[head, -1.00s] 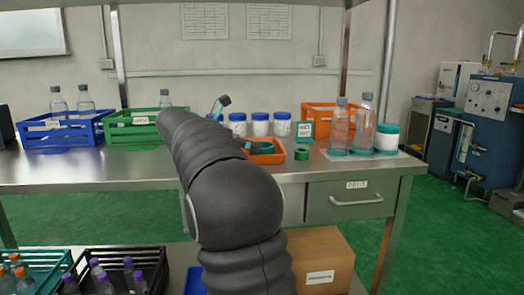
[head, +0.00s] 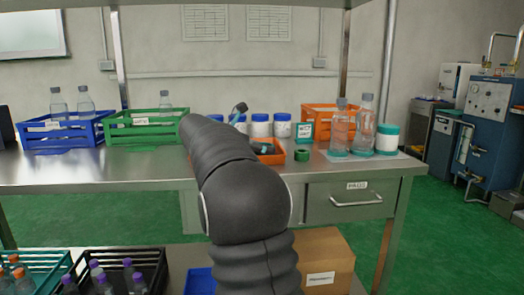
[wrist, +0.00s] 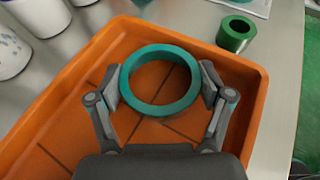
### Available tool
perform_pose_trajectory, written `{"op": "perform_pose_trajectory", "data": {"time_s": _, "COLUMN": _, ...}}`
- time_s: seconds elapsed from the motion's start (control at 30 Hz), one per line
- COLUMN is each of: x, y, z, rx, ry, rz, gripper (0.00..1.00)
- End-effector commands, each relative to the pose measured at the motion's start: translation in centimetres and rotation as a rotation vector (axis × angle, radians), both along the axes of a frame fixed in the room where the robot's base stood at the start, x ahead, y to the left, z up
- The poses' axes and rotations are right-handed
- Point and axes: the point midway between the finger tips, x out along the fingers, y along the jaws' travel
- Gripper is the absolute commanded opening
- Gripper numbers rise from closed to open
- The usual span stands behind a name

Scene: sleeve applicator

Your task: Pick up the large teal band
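The large teal band (wrist: 160,80) is a thick ring in the orange tray (wrist: 55,105). In the wrist view it lies between the two fingers of my gripper (wrist: 161,84), one on its left and one on its right. The fingers are spread and close to the ring's outer sides; I cannot tell whether they touch it. Through the ring the tray floor shows. In the head view my arm covers much of the tray (head: 272,157), and the band cannot be made out clearly.
A small green roll (head: 302,155) stands just right of the tray. White tubs (head: 260,126) stand behind it. Clear bottles (head: 340,132), a white jar (head: 386,139) and an orange crate (head: 320,113) are to the right. Green (head: 143,128) and blue crates (head: 62,132) are to the left.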

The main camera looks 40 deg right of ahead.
Motion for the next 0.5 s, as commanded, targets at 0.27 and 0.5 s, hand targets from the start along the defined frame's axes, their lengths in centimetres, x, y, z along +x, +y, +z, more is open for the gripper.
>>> {"op": "perform_pose_trajectory", "data": {"time_s": 0.27, "x": 0.00, "y": 0.01, "z": 0.02, "rx": 0.000, "ry": 0.000, "rz": 0.000, "gripper": 0.70}}
{"op": "perform_pose_trajectory", "data": {"time_s": 0.5, "x": 0.02, "y": 0.02, "z": 0.89, "rx": 0.000, "ry": -0.002, "rz": 0.000, "gripper": 0.70}}
